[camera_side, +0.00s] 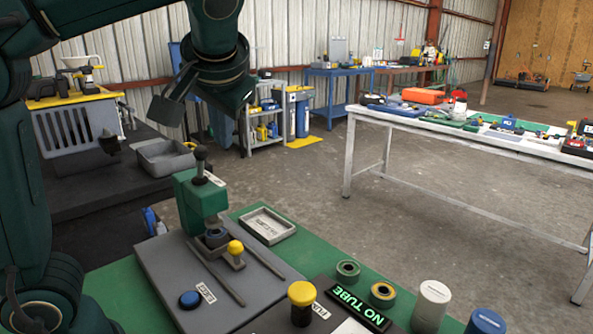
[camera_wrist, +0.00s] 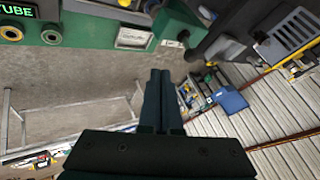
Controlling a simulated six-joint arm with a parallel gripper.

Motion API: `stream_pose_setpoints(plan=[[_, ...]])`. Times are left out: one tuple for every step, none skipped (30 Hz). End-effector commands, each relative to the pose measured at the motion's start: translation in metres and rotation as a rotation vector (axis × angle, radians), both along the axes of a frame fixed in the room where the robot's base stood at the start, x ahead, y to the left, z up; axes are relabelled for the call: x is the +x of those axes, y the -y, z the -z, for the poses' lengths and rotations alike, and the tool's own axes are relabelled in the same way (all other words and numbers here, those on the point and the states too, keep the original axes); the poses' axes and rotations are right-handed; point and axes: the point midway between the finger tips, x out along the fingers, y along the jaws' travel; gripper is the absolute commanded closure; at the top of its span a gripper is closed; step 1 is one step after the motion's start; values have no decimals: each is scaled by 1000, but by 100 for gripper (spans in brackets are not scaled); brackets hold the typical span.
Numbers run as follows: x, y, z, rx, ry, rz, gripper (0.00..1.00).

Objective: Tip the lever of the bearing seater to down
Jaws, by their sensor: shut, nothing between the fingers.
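The bearing seater stands on a grey plate (camera_side: 165,255) in the side view, with a green block (camera_side: 190,203) at its back. Its lever (camera_side: 200,158) has a dark round knob and stands roughly upright at the top of the block, next to a small white label. In the wrist view the green block (camera_wrist: 180,22) is at the top, right of centre; the lever is hard to make out against dark shapes. My gripper (camera_wrist: 160,74) is shut and empty, apart from the block. In the side view my wrist is above and behind the seater, and its fingertips are unclear.
A yellow knob (camera_side: 235,248), a blue button (camera_side: 190,299) and a yellow-topped post (camera_side: 301,303) stand near the seater. A lit "NO TUBE" sign (camera_side: 352,304), rings and a shallow grey tray (camera_side: 267,225) lie to the right. A white table (camera_side: 480,139) stands farther back.

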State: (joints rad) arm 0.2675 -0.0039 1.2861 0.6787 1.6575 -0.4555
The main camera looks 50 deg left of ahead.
Motion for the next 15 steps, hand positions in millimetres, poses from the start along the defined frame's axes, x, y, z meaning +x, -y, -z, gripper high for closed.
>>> stream_pose_setpoints(plan=[[1,-5,6,-1,-3,-5,100],[2,-8,9,0,-4,-6,100],[4,-12,15,0,-4,-6,100],[6,-15,19,0,-4,-6,100],[7,-17,23,-1,-4,-5,100],[9,-21,28,-2,-5,-6,100],[11,-25,33,-1,-5,-6,100],[13,-28,37,-1,-5,-6,100],[15,-33,44,-2,-5,-7,100],[16,-36,48,-2,-6,-6,100],[19,-40,53,-1,-6,-6,100],[21,-44,60,-2,-6,-6,100],[22,-48,64,-2,-6,-6,100],[23,-51,66,-3,-2,-7,100],[22,-57,63,-4,3,-8,100]])
